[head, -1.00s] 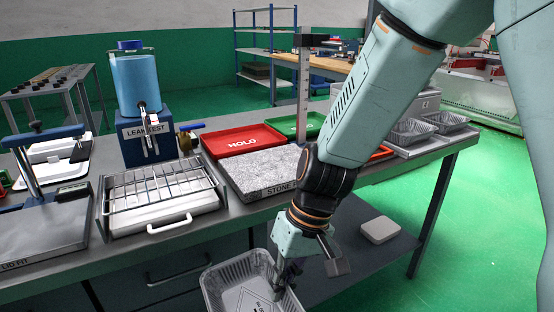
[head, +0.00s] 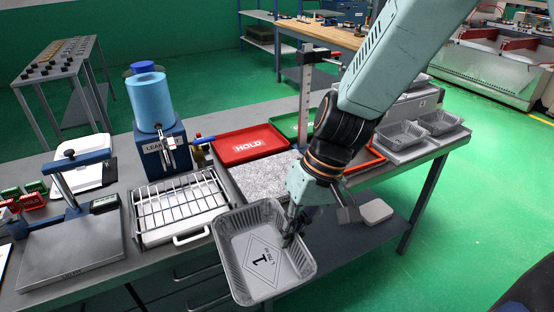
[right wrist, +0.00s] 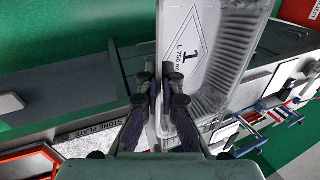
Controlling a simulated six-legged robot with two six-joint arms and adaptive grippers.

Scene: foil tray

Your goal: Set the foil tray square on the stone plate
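The foil tray (head: 262,262) is a ribbed silver tray with a printed "1" and a diamond mark on its floor. It hangs in front of the bench edge, tilted so its inside faces me, and covers the front of the stone plate (head: 262,176). My right gripper (head: 290,238) is shut on the tray's right wall. The right wrist view shows both fingers (right wrist: 162,82) closed about the tray wall, with the tray floor (right wrist: 200,40) beyond. The stone plate is grey, speckled and bare on top; its label shows in the right wrist view. My left gripper is not in view.
A red HOLD tray (head: 249,146) lies behind the plate and a post (head: 304,100) stands at its back right. A wire rack (head: 180,208) is left of it. More foil trays (head: 403,135) stand at the right.

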